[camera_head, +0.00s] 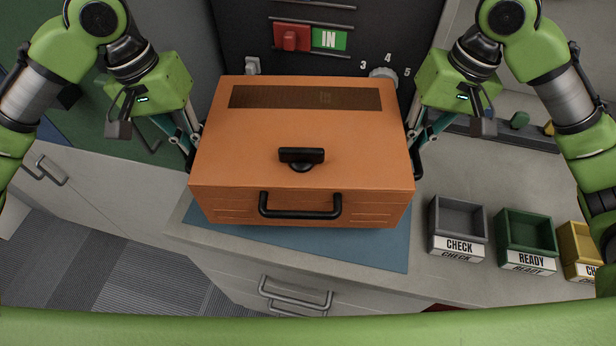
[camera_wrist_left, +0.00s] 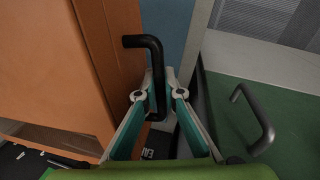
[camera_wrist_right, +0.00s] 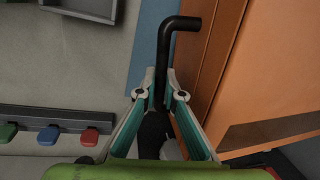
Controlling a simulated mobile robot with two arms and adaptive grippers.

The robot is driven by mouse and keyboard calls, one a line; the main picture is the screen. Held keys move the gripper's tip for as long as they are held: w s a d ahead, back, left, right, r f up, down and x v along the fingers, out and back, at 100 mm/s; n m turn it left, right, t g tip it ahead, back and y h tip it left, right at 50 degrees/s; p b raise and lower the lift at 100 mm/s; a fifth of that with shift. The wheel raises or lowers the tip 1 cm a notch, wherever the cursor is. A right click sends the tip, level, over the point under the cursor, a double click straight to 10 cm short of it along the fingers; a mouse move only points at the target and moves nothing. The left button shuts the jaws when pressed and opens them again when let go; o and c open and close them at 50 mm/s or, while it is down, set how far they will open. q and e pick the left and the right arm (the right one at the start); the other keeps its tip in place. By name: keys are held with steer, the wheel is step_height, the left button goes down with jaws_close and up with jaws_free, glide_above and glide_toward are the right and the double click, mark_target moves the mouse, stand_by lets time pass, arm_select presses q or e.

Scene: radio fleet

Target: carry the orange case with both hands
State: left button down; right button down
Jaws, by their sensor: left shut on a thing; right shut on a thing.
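The orange case (camera_head: 250,140) is over a blue mat (camera_head: 380,252) on the grey counter, its front handle (camera_head: 300,208) and black latch facing me. I cannot tell whether it touches the mat. My left gripper (camera_head: 192,142) is at the case's left side, and the left wrist view shows its fingers (camera_wrist_left: 158,90) shut on a black side handle (camera_wrist_left: 155,55). My right gripper (camera_head: 415,140) is at the right side, and the right wrist view shows its fingers (camera_wrist_right: 160,90) shut on the other black side handle (camera_wrist_right: 165,50). In the head view the case partly hides both fingertips.
Grey (camera_head: 458,240), green (camera_head: 525,255) and yellow (camera_head: 580,262) trays stand right of the case; the grey one reads CHECK and the green one READY. A dark panel with a red switch (camera_head: 291,38) and a green IN sign (camera_head: 329,39) rises behind. Drawers are below the counter.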

arm_select(q)
steer(key=shift+a+f, duration=0.15)
arm_select(e)
steer(key=shift+d+f, duration=0.1)
steer(key=shift+d, duration=0.05)
